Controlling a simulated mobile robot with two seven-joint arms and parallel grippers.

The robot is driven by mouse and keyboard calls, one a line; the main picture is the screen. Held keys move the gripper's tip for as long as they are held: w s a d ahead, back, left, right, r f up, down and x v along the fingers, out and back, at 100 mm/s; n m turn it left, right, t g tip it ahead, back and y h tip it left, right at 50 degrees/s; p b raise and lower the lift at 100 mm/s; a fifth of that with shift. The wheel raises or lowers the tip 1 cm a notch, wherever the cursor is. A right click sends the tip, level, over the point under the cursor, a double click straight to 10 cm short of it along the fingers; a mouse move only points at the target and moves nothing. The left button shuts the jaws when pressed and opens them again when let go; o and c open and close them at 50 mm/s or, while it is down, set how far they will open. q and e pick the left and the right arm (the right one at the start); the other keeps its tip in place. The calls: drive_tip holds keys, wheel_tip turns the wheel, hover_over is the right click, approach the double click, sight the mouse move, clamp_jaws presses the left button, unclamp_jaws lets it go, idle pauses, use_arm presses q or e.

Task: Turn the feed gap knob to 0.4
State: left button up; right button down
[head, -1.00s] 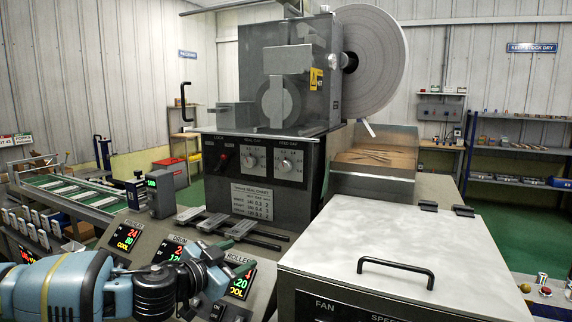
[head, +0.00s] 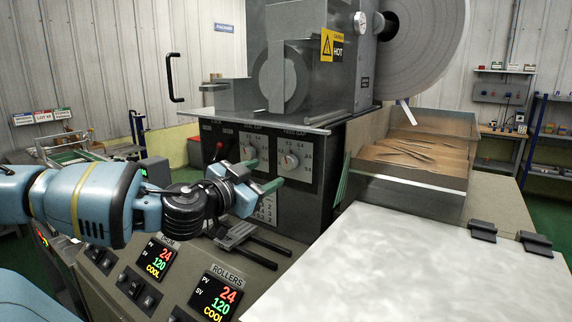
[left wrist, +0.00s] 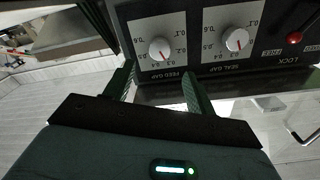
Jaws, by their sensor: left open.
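The feed gap knob (head: 289,161) is a small pale round knob on a white dial plate, on the black front panel. It also shows upside down in the left wrist view (left wrist: 161,48), with a red pointer mark; its exact setting is too small to read surely. My left gripper (head: 262,176) is open and empty in front of the panel, with green fingers. In the left wrist view the fingers (left wrist: 158,86) point towards the feed gap dial, apart from the knob, one to each side of it. My right gripper is not in view.
The seal gap knob (left wrist: 236,39) sits beside the feed gap knob, with a red lock lever (left wrist: 295,38) beyond it. A metal ledge (head: 270,122) overhangs the panel. Display panels (head: 215,298) slope below. A white lid (head: 400,270) lies at right.

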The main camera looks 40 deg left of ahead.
sight(287, 163)
use_arm(q)
drive_tip(key=w, duration=0.4)
drive_tip(key=shift+w+f+b, duration=0.25)
drive_tip(key=shift+f+b, duration=0.1)
drive_tip(key=shift+w+a+r+b, duration=0.1)
drive_tip(key=shift+w+a+b, duration=0.25)
drive_tip(key=shift+w, duration=0.25)
drive_tip(key=shift+w+a+f+b, duration=0.1)
drive_tip(key=shift+w+f+b, duration=0.1)
drive_tip(key=shift+w+b, duration=0.35)
drive_tip(key=shift+w+r+b, duration=0.25)
drive_tip(key=shift+w+b, duration=0.1)
drive_tip(key=shift+w, duration=0.25)
drive_tip(key=shift+r, duration=0.1)
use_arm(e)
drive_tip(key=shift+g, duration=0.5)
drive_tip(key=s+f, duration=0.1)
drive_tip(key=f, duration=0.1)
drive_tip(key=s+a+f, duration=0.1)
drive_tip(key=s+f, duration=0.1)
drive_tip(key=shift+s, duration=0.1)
use_arm(q)
drive_tip(key=shift+c, duration=0.4)
drive_tip(key=c, duration=0.9)
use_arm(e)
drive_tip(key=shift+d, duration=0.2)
